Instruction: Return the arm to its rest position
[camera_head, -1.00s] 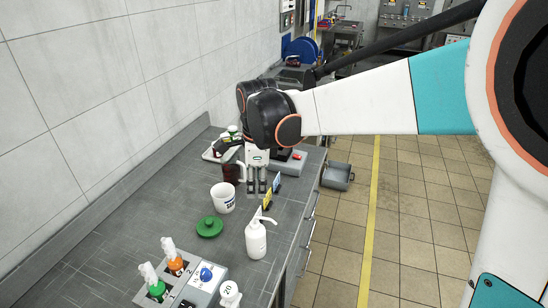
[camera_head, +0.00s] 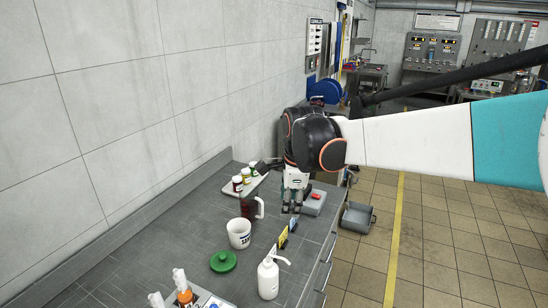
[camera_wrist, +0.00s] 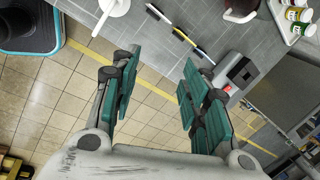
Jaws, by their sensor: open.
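My gripper (camera_head: 292,208) hangs pointing down above the grey bench (camera_head: 110,285), between the dark red jug (camera_head: 249,208) and the grey device with a red button (camera_head: 315,203). In the wrist view my gripper (camera_wrist: 160,78) has its green-padded fingers wide apart. Nothing is between them; only floor tiles and the bench edge show beyond. My white and teal arm stretches out from the right side of the head view, with the wrist bent down at its end.
A white tub (camera_head: 239,234), green lid (camera_head: 223,261) and white pump bottle (camera_head: 268,279) stand nearer on the bench. Small bottles (camera_head: 246,175) sit on a tray at the wall. A grey open bin (camera_head: 357,218) is on the floor.

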